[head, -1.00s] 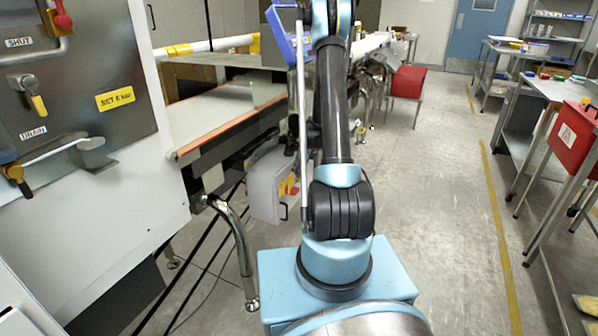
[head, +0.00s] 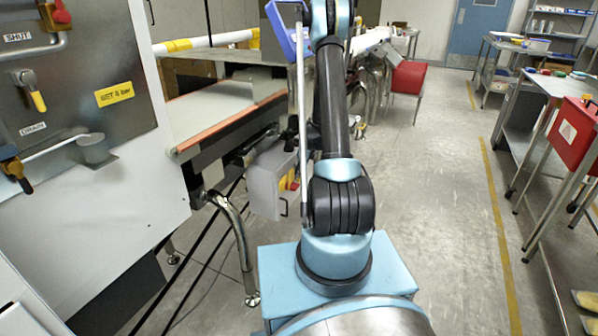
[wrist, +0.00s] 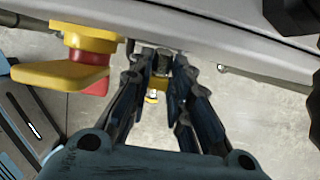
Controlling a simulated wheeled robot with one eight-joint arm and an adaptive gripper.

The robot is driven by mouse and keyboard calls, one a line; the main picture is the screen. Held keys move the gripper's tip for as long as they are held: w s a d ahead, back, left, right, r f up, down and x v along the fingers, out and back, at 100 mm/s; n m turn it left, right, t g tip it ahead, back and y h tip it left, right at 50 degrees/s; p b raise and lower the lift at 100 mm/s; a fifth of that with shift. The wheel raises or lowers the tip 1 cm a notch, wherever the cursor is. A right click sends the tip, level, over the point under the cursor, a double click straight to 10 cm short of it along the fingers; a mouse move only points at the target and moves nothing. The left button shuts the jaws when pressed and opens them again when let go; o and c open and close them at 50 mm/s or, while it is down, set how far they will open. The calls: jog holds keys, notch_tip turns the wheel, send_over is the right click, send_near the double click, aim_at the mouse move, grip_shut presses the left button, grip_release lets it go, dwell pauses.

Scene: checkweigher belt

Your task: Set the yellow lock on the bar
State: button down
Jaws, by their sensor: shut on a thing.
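In the wrist view my gripper (wrist: 160,84) is shut on the yellow lock (wrist: 157,83), a small yellow body partly hidden between the dark fingers. Small grey metal parts show just beyond the fingertips, close to the edge of a pale grey box (wrist: 215,35). I cannot tell which part is the bar, or whether the lock touches it. A yellow and red rotary handle (wrist: 75,70) sticks out from the box left of the fingers. In the head view the grey box (head: 263,192) hangs beside the conveyor; my arm hides most of the gripper there.
The conveyor belt (head: 215,110) and its bent steel leg (head: 238,240) stand left of my arm. A steel-fronted machine (head: 80,80) is at far left. A red case (head: 408,78) is farther back. The grey floor to the right is clear up to the benches (head: 555,90).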

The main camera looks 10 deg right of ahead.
jog(key=shift+f, duration=0.5)
jog(key=c, duration=1.4)
grip_release()
